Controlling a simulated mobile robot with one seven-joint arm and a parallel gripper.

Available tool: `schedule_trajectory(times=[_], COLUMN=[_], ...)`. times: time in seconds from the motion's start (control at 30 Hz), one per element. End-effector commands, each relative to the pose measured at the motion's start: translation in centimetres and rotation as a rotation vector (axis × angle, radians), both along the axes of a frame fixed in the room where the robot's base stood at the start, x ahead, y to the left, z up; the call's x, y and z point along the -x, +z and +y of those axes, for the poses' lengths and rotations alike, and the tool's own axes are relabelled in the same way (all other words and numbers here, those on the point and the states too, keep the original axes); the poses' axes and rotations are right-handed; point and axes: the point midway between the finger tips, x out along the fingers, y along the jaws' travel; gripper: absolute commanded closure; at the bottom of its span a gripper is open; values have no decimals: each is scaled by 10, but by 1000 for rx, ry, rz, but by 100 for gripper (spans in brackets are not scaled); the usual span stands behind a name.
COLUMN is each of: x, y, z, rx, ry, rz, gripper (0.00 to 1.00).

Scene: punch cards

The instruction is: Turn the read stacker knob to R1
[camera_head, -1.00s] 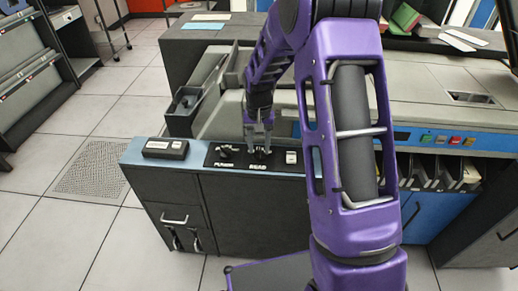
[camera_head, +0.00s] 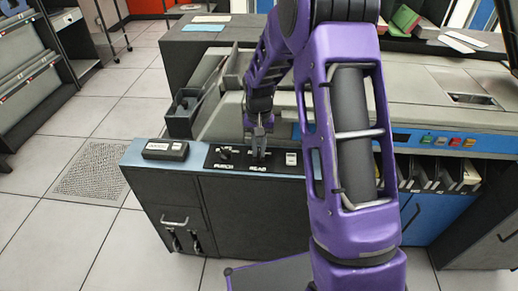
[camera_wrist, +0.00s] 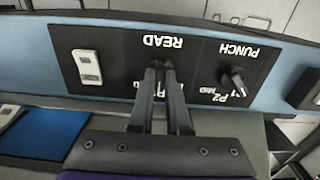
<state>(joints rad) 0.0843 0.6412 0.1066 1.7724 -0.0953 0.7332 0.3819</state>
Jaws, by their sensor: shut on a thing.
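The read stacker knob (camera_wrist: 159,64) is on a black panel under the label READ, which appears upside down in the wrist view. My gripper (camera_wrist: 160,72) reaches over the panel with its fingertips shut on this knob. The fingers hide most of the knob and part of the position labels below it, so I cannot read its setting. In the head view, my gripper (camera_head: 259,154) points down onto the panel above the READ label.
The punch knob (camera_wrist: 235,79) sits close beside on the same panel, with P2 and MID marks near it. A white switch (camera_wrist: 87,67) is on the other side. A small dark box (camera_head: 165,150) rests on the blue top at left.

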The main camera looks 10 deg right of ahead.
Motion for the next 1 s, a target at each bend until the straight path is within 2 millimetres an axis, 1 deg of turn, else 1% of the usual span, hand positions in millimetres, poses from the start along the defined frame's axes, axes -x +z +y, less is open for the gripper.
schedule_trajectory(times=[0.17, 0.37, 0.7, 1.0], x=[0, 0, 0, 0], y=[1, 1, 2, 1], z=[0, 0, 0, 0], rx=[0, -1, -1, -1], ry=[41, 155, 443, 653], rz=[0, 0, 0, 0], gripper=[100, 100, 100, 100])
